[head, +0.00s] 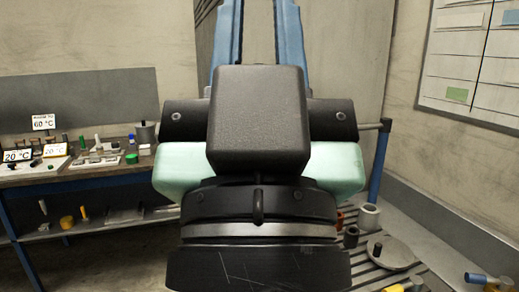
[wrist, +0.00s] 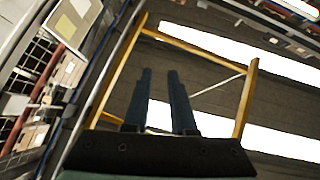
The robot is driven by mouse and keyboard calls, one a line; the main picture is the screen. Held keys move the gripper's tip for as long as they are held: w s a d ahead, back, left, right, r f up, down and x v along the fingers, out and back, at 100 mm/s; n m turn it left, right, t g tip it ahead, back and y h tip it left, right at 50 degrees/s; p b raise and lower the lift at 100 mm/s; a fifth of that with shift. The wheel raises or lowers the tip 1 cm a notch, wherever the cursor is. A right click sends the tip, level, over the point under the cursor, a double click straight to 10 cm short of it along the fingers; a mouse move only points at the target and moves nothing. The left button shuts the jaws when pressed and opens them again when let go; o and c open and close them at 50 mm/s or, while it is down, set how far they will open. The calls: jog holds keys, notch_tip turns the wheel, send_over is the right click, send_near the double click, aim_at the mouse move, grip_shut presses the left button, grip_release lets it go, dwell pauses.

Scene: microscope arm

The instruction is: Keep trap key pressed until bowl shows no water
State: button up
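I cannot pick out a trap key or a bowl with water in either view. In the wrist view, my gripper (wrist: 160,73) shows as two dark blue fingers with a clear gap between them and nothing held. The fingers point up toward a dark ceiling with bright light panels and a yellow frame. In the head view, my own black and pale green arm fills the middle and hides much of what lies behind it.
A bench (head: 88,170) at the left bears 20 °C and 60 °C signs (head: 43,123) and small items; more lie on its lower shelf. At lower right, a slatted surface (head: 368,276) holds a grey disc (head: 390,256) with a black knob and a grey cup (head: 369,216). A board (head: 470,55) hangs on the wall.

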grip_shut()
dwell(1.1)
